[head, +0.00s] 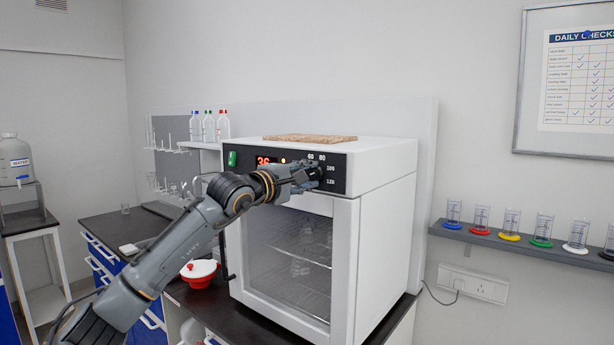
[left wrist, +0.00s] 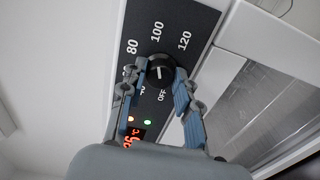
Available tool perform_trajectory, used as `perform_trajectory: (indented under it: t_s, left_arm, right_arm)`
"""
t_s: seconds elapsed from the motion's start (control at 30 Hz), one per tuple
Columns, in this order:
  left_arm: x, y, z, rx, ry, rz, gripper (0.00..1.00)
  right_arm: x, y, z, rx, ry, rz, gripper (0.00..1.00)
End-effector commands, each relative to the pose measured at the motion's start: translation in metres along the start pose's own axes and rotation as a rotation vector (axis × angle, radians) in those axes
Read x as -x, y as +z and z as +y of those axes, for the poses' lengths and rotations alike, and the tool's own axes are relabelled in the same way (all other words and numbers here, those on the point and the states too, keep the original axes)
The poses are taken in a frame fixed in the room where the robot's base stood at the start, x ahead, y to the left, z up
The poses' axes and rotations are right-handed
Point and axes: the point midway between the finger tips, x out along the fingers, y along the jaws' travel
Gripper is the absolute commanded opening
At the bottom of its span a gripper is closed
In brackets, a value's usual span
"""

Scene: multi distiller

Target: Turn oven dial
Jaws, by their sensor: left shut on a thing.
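The white oven (head: 385,190) stands on a dark bench, with a black control panel (head: 335,182) along its top front. The panel has a green switch, a red display and a printed scale with 60, 80, 100, 120 and OFF. The black dial (left wrist: 160,70) shows in the left wrist view; its white mark lies near the OFF side or opposite it, I cannot tell which. My left gripper (head: 312,174) is at the panel, and in the left wrist view its two fingers (left wrist: 162,82) are shut around the dial. In the head view the gripper hides the dial.
The glass oven door (head: 290,255) is shut. A brown board (head: 310,138) lies on top of the oven. A red pot with a white lid (head: 200,272) stands left of it. A shelf with several cylinders (head: 520,245) is on the right wall.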

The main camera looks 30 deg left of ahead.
Motion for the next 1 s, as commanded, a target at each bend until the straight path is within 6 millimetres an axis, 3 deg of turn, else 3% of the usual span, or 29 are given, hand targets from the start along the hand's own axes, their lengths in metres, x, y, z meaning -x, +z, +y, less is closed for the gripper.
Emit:
perform_trajectory:
  t_s: [0.4, 0.43, 0.53, 0.87, 1.0]
  left_arm:
    - [0.0, -0.001, 0.002, -0.007, 0.004, 0.001, 0.0]
    - [0.0, -0.001, 0.002, -0.007, 0.004, 0.001, 0.36]
    - [0.0, -0.001, 0.002, -0.007, 0.003, 0.001, 0.54]
    - [0.002, -0.001, 0.001, -0.007, 0.001, 0.001, 0.54]
    - [0.015, -0.002, -0.001, -0.009, 0.0, 0.003, 0.54]
  right_arm:
    - [0.0, 0.0, 0.0, 0.0, 0.0, 0.0, 0.66]
    - [0.0, 0.0, 0.0, 0.0, 0.0, 0.0, 0.66]
    - [0.0, 0.0, 0.0, 0.0, 0.0, 0.0, 0.66]
    - [0.0, 0.0, 0.002, 0.002, 0.002, 0.001, 0.66]
    - [0.0, 0.0, 0.001, 0.001, 0.001, 0.001, 0.66]
